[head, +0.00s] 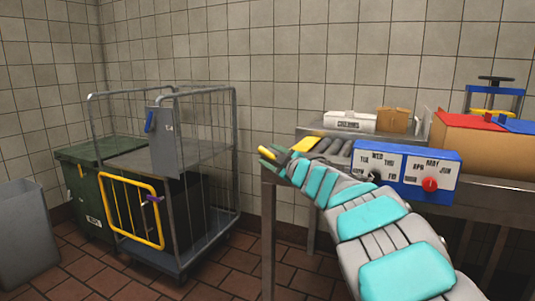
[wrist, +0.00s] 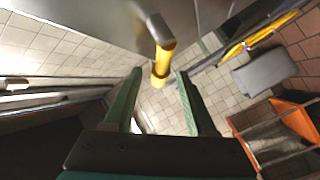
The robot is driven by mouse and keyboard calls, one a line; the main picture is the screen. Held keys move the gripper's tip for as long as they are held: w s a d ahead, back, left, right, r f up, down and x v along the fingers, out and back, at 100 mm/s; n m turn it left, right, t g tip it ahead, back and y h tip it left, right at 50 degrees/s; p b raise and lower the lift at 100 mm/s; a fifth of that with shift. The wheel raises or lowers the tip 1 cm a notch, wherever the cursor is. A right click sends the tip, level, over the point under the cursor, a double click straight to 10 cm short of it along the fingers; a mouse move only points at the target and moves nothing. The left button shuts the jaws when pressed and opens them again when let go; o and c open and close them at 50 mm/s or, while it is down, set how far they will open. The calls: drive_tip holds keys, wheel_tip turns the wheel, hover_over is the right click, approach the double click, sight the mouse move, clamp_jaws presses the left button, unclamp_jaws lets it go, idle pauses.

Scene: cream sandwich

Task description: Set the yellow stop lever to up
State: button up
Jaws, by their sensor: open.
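The yellow stop lever (head: 265,152) shows at the left end of the metal table, right at the tips of my gripper. In the wrist view its yellow grip (wrist: 163,58) on a grey metal stem lies between the lines of my two green fingers, around the level of their tips. My gripper (head: 272,156) is open, with a clear gap between the fingers in the wrist view (wrist: 159,74). I cannot tell whether a finger touches the lever. The lever's pivot is not clearly visible.
Grey rollers (head: 334,146) and a yellow piece (head: 305,144) lie behind my gripper. A blue dial box (head: 448,157) stands to the right on the table. A wire cage trolley (head: 234,150) with a yellow gate (head: 160,215) stands to the left, with floor between.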

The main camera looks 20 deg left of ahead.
drive_tip(key=shift+x, duration=1.15)
clamp_jaws()
idle(0.6)
